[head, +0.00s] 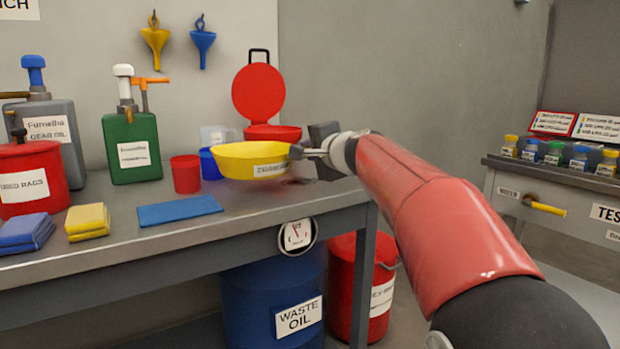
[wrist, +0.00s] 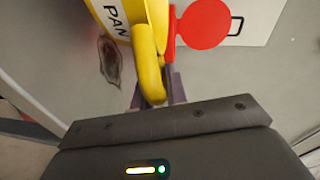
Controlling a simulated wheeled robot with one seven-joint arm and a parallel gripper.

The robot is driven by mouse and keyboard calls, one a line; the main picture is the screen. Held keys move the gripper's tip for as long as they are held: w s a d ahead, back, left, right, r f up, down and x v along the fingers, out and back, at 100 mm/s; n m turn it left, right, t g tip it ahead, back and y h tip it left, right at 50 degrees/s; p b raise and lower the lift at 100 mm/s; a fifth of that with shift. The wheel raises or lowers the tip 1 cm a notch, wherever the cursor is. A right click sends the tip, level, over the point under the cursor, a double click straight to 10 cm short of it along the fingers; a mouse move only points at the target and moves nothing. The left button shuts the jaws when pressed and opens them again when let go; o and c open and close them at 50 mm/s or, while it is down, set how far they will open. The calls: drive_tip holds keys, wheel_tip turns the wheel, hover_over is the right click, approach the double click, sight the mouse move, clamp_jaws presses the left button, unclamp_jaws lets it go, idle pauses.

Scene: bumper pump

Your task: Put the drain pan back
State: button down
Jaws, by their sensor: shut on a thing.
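The yellow drain pan (head: 240,160) is a shallow bowl with a white label, held level over the right part of the bench.
A dark stain (wrist: 109,60) marks the bench (head: 250,200) beside the pan. A red container with its round lid raised (head: 258,92) stands behind. A red cup (head: 186,174) and blue mat (head: 180,210) are to the left. A waste oil drum (head: 265,300) stands below.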

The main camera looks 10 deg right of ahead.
drive_tip(key=shift+f+b, duration=1)
drive_tip(key=shift+f, duration=1)
drive_tip(key=shift+f, duration=0.2)
drive_tip(key=c, duration=1.4)
unclamp_jaws()
drive_tip(key=shift+r, duration=0.1)
